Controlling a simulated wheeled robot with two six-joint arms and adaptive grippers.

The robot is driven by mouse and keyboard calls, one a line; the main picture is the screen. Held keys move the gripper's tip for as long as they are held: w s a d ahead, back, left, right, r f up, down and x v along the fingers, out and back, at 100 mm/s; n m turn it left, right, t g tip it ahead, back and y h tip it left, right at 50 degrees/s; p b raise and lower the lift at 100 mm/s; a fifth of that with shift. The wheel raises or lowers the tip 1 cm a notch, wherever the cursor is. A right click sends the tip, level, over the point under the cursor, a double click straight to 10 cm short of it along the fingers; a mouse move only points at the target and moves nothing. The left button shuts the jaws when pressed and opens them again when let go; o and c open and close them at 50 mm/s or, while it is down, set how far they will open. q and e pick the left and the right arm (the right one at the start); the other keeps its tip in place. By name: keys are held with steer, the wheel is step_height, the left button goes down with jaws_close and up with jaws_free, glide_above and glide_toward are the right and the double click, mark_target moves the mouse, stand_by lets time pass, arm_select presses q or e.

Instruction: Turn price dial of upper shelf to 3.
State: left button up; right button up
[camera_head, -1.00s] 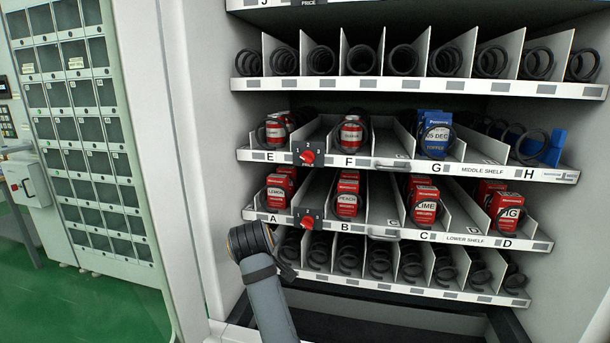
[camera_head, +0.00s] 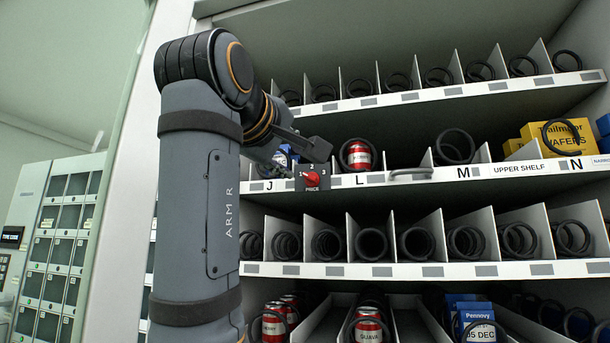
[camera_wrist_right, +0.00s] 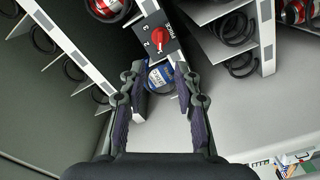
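The upper shelf's price dial is a red knob (camera_head: 312,178) on a dark plate marked 1, 2, 3 and PRICE, at the shelf's front left end. I cannot tell for certain which number it points to. The dial also shows at the top middle of the right wrist view (camera_wrist_right: 160,39). My right gripper (camera_head: 285,157) is just left of the dial in the head view, partly hidden by its own arm. In the right wrist view its fingers (camera_wrist_right: 160,82) are apart and empty, with the dial beyond their tips. My left gripper is out of view.
The upper shelf's rail (camera_head: 520,168) runs right from the dial, with a handle (camera_head: 411,173) near it. A red can (camera_head: 358,156) sits right of the dial and a blue-labelled item (camera_wrist_right: 161,78) lies beyond the fingers. Yellow wafer boxes (camera_head: 558,138) stand farther right.

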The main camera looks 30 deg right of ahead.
mark_target(307, 176)
steer(key=p+x, duration=0.1)
steer(key=x, duration=0.8)
steer(key=shift+w+d, duration=0.2)
steer(key=shift+d, duration=0.1)
jaws_close()
